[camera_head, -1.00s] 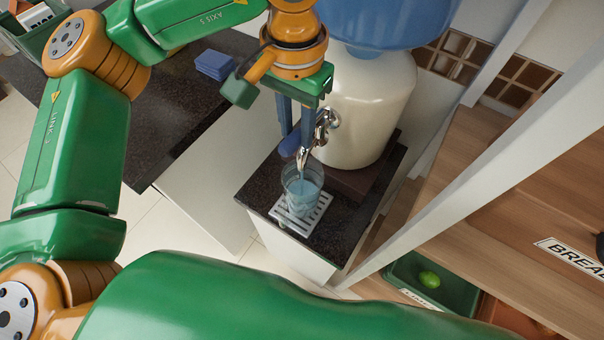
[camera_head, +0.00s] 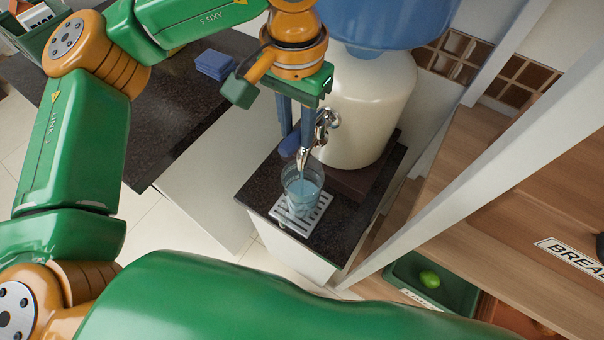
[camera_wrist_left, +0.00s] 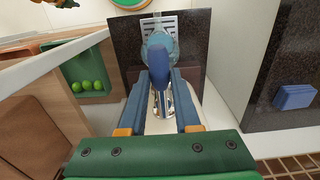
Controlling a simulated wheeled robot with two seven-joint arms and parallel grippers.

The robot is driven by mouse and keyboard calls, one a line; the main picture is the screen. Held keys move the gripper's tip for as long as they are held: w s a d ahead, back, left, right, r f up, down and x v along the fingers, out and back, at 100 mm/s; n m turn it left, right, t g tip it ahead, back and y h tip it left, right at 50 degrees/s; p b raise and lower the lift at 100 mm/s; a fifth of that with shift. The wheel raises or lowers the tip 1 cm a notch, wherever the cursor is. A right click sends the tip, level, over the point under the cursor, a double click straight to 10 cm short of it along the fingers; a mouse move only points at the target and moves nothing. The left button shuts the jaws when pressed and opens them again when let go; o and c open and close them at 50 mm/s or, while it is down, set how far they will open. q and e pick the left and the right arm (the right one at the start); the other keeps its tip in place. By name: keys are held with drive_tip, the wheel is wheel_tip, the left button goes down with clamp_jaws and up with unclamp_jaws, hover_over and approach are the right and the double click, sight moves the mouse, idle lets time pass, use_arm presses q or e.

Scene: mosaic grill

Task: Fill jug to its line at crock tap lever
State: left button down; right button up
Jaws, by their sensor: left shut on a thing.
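The clear jug (camera_head: 302,188) stands upright on the slotted drip tray (camera_head: 315,216), under the metal tap (camera_head: 322,125) of the cream crock (camera_head: 370,105). Bluish water shows in the jug, and a stream appears to run from the spout. The jug's fill line cannot be made out. My left gripper (camera_head: 295,138) points down in front of the crock, shut on the blue tap lever (camera_head: 289,146). In the left wrist view the lever (camera_wrist_left: 159,62) shows between the two blue fingers and hides part of the jug (camera_wrist_left: 166,38). My right gripper is not in view.
Wooden shelving (camera_head: 500,210) with a white post stands close at the right. A green bin (camera_head: 405,268) holding a green fruit sits below it. Floor shows between the counters.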

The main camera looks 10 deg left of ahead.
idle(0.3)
use_arm(q)
drive_tip(key=shift+f+b, duration=0.65)
drive_tip(key=shift+f, duration=0.05)
drive_tip(key=c, duration=0.8)
unclamp_jaws()
drive_tip(key=shift+r, duration=0.15)
drive_tip(key=shift+c, duration=0.2)
drive_tip(key=shift+o, duration=1.4)
drive_tip(key=shift+w+d, duration=0.1)
drive_tip(key=shift+w, duration=0.2)
drive_tip(key=shift+s, duration=0.2)
drive_tip(key=shift+w, duration=0.1)
